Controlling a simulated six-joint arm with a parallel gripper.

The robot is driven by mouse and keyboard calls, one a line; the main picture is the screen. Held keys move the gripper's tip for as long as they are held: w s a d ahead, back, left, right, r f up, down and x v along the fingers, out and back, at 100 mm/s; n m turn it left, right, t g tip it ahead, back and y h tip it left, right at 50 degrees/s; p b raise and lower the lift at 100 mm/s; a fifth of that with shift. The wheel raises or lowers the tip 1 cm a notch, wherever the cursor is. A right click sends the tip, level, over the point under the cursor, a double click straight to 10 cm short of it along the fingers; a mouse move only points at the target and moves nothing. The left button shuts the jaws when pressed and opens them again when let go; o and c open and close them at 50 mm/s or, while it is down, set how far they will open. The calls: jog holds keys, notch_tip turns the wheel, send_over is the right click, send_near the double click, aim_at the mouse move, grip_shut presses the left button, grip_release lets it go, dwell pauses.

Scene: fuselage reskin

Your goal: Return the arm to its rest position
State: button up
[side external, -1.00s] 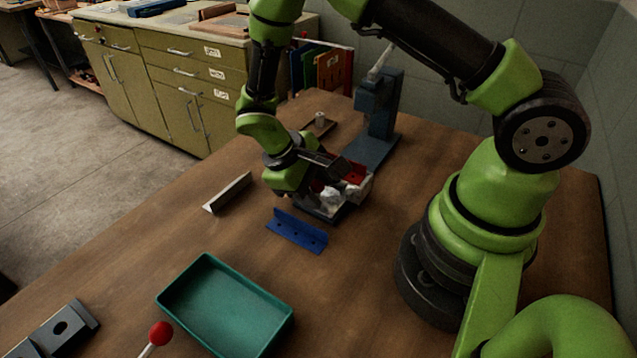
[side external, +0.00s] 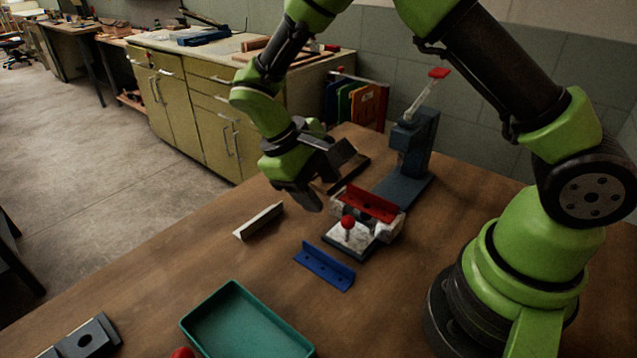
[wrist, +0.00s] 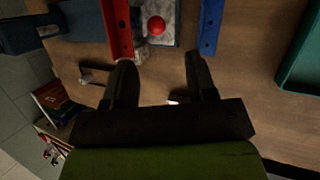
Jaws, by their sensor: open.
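My gripper (side external: 332,184) hangs above the bench, to the left of the clamp fixture and clear of it. In the wrist view its two dark fingers (wrist: 160,62) are spread apart with nothing between them. A red angle piece (side external: 368,203) sits on the whitish fixture (side external: 390,228); it also shows in the wrist view (wrist: 121,32). A red ball knob (side external: 348,222) stands at the fixture's front, and in the wrist view it (wrist: 157,25) lies beyond the fingers.
A blue angle piece (side external: 325,266) and a pale angle piece (side external: 259,220) lie on the wooden bench. A green tray (side external: 188,325) is in front. A blue press (side external: 415,140) with a red-tipped lever stands behind the fixture. The bench's left edge borders open floor.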

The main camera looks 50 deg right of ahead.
jog(key=shift+r, duration=0.15)
jog(key=s+r+m+t+y, duration=0.2)
jog(key=s+r+t+y, duration=0.15)
jog(key=r, duration=0.85)
jog(key=s+r+m+t+y, duration=0.2)
jog(key=s+r+m+t, duration=0.1)
jog(key=s+r+t, duration=0.4)
jog(key=s, duration=0.3)
jog(key=shift+s+d, duration=0.15)
jog(key=shift+s, duration=0.1)
